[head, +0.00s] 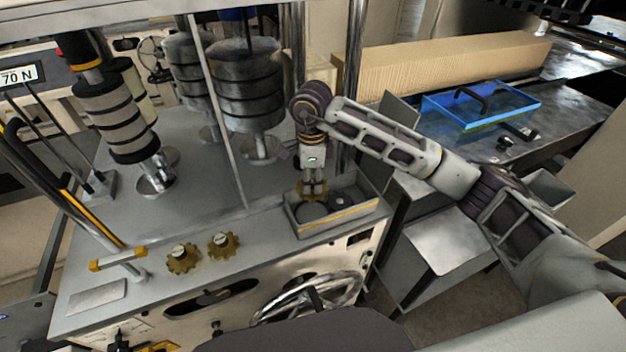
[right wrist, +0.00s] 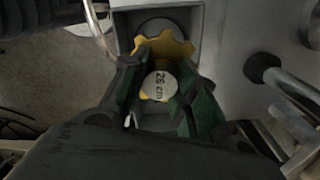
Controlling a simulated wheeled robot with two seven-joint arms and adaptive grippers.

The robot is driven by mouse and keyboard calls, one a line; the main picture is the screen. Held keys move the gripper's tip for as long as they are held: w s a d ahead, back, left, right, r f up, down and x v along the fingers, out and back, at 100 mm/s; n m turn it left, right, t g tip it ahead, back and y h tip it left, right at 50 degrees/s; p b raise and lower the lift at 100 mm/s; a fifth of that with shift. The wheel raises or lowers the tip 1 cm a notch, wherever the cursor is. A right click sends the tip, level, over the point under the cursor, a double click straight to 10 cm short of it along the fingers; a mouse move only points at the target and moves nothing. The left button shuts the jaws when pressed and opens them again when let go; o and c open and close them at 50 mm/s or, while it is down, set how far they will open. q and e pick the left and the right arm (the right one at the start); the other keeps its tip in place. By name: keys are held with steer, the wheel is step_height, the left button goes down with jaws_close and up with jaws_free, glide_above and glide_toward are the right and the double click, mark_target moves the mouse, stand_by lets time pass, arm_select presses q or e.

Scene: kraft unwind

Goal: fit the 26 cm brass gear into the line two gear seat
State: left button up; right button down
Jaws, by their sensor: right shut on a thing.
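In the head view my right gripper (head: 313,190) points down over a grey tray, and the gear is mostly hidden there. Two other brass gears, a left one (head: 183,258) and a right one (head: 224,244), are on the machine's top at the front, with pale hubs. I cannot tell which place is the line two gear seat. My left gripper is out of view.
The grey tray (head: 350,221) with a yellow stripe holds dark round things. Striped rollers (head: 119,124) and dark ribbed rolls (head: 247,85) stand behind. A thin upright rod (head: 219,110) and a yellow-and-black handle (head: 65,188) rise from the deck. A handwheel (head: 310,299) is on the front.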

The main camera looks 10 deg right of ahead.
steer(key=shift+r, duration=0.1)
steer(key=shift+f, duration=0.4)
steer(key=shift+f+b, duration=0.3)
steer(key=shift+f, duration=0.15)
steer(key=shift+f+b, duration=1.3)
steer(key=shift+f, duration=1.9)
steer(key=shift+f+b, duration=0.95)
steer(key=shift+f, duration=0.2)
steer(key=shift+f, duration=0.15)
steer(key=c, duration=1)
jaws_free()
steer(key=shift+c, duration=0.2)
